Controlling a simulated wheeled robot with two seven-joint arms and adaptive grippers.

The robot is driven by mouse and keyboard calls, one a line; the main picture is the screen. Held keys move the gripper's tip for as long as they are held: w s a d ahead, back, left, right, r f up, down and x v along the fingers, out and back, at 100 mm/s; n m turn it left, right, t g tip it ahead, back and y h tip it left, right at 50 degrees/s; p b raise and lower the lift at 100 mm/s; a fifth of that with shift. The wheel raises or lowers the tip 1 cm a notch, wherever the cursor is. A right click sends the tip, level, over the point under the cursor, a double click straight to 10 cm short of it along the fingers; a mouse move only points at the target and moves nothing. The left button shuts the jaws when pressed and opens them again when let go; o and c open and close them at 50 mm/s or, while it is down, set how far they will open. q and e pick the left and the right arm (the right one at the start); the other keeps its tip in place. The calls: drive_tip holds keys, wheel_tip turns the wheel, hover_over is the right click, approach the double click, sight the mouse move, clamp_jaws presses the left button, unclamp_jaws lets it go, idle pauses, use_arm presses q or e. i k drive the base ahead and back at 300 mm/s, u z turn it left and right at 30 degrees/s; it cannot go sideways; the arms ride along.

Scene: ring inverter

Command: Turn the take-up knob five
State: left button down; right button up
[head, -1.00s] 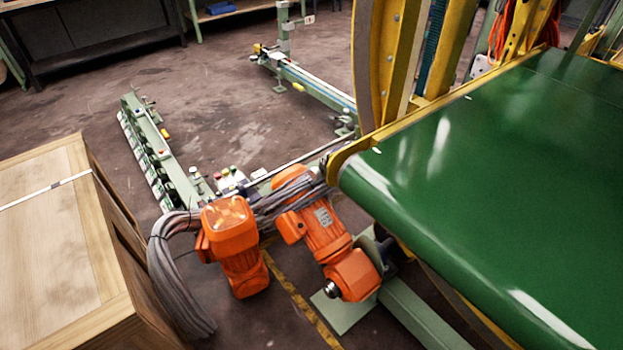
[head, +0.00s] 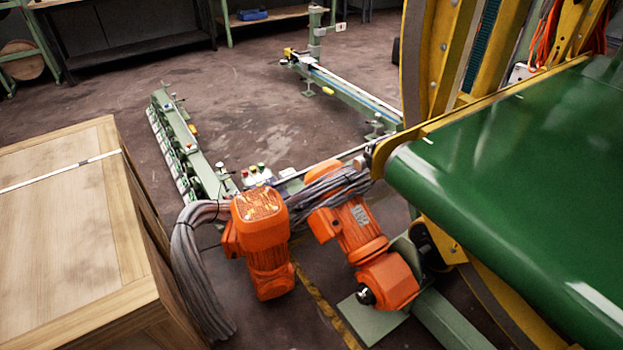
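I cannot make out a take-up knob for certain. A dark round shaft end (head: 366,296) sticks out of the lower orange motor (head: 352,238), beside the green belt (head: 520,180). Farther back, a green rail unit (head: 186,145) carries several small fittings along its side. A small panel with coloured buttons (head: 258,174) sits behind the motors. Neither of my grippers shows in the head view.
A large wooden crate (head: 60,220) fills the left. A second orange motor (head: 260,240) and a bundle of grey cables (head: 190,265) stand between crate and belt. A yellow frame (head: 440,60) rises at the right. Open floor (head: 250,100) lies behind.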

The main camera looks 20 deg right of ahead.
sight(360, 164)
drive_tip(key=z, duration=0.85)
drive_tip(key=k, duration=0.15)
drive_tip(key=u, duration=1.95)
drive_tip(key=i, duration=0.75)
drive_tip(key=z, duration=0.8)
drive_tip(key=i, duration=0.7)
drive_tip(key=z, duration=0.7)
